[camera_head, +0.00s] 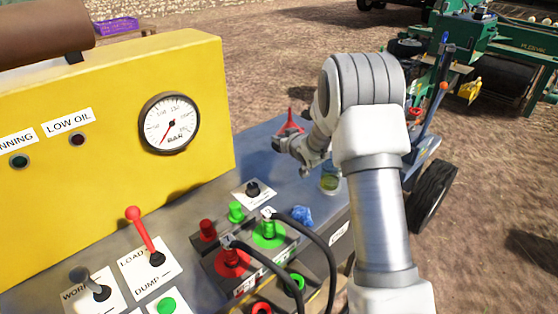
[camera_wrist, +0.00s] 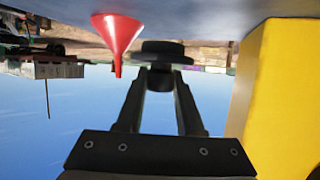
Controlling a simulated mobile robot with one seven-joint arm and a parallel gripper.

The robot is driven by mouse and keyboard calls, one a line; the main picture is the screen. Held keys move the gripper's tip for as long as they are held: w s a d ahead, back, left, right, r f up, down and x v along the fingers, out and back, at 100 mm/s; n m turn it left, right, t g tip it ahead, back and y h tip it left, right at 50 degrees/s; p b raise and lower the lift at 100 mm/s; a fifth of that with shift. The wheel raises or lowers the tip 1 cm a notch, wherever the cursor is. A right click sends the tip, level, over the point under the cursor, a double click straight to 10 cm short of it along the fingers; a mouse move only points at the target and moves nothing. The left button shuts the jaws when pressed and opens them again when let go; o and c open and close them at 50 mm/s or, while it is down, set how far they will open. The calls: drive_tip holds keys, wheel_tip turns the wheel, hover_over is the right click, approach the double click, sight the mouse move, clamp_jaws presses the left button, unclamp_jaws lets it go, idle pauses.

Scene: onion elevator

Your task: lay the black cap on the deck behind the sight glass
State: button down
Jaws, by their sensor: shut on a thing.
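My gripper (camera_wrist: 160,85) is shut on the black cap (camera_wrist: 163,48), a dark round disc with a narrower part between the fingertips. In the head view my gripper (camera_head: 306,152) is over the blue-grey deck (camera_head: 262,139), in front of the red funnel. The cap is hard to make out there. The sight glass (camera_head: 330,180), with yellow-green liquid, stands at the deck's near right edge, close to my arm, which partly hides the area. I cannot tell the exact gap between cap and deck.
The red funnel (camera_head: 290,124) stands on the deck close to the cap; it also shows in the wrist view (camera_wrist: 117,38). A yellow panel (camera_head: 110,110) with a gauge rises at left. Cabled connectors (camera_head: 268,232), a blue crumpled thing (camera_head: 301,216) and a dark knob (camera_head: 253,188) are nearer.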

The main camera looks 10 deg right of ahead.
drive_tip(key=shift+f, duration=3.1)
drive_tip(key=shift+f+b, duration=0.25)
drive_tip(key=shift+b, duration=0.3)
drive_tip(key=c, duration=0.5)
unclamp_jaws()
drive_tip(key=shift+c, duration=0.2)
drive_tip(key=shift+r, duration=0.1)
